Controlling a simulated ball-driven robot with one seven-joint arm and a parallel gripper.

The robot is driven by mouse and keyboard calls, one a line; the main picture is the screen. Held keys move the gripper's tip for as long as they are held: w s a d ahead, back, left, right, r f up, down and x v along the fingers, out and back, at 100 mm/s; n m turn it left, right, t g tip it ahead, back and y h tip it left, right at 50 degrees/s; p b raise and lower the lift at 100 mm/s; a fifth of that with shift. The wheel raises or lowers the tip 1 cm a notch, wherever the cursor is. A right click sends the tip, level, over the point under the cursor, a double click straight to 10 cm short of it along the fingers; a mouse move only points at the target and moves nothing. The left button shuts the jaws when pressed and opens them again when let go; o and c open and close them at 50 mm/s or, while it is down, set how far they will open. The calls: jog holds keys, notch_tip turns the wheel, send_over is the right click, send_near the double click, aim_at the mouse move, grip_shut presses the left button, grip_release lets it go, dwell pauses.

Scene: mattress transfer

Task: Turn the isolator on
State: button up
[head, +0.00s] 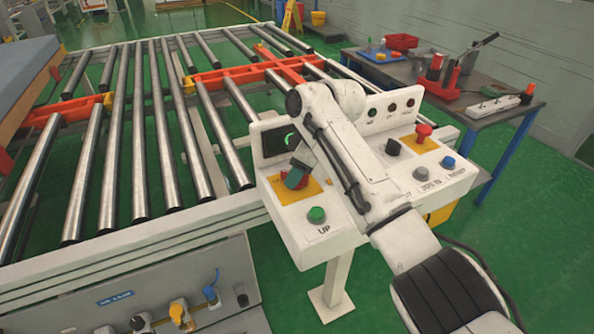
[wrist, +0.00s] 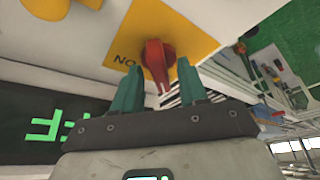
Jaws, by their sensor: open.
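The isolator is a red rotary knob (wrist: 155,52) on a yellow plate (wrist: 188,22), seen in the wrist view. My gripper (wrist: 159,76) is open, with one teal finger on each side of the handle's lower end. I cannot tell whether either finger touches it. In the head view, my gripper (head: 296,175) is over the yellow plate (head: 310,190) at the left of the white control console (head: 340,225), and mostly hides the knob. A dark display (wrist: 40,122) shows green characters, partly cut off.
A green button (head: 317,214) marked UP sits just in front of the plate. A red mushroom button (head: 424,131) and grey and blue buttons are at the console's right. A roller conveyor (head: 118,150) lies left, and a tool-laden table (head: 480,105) stands at the right.

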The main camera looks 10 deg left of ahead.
grip_shut()
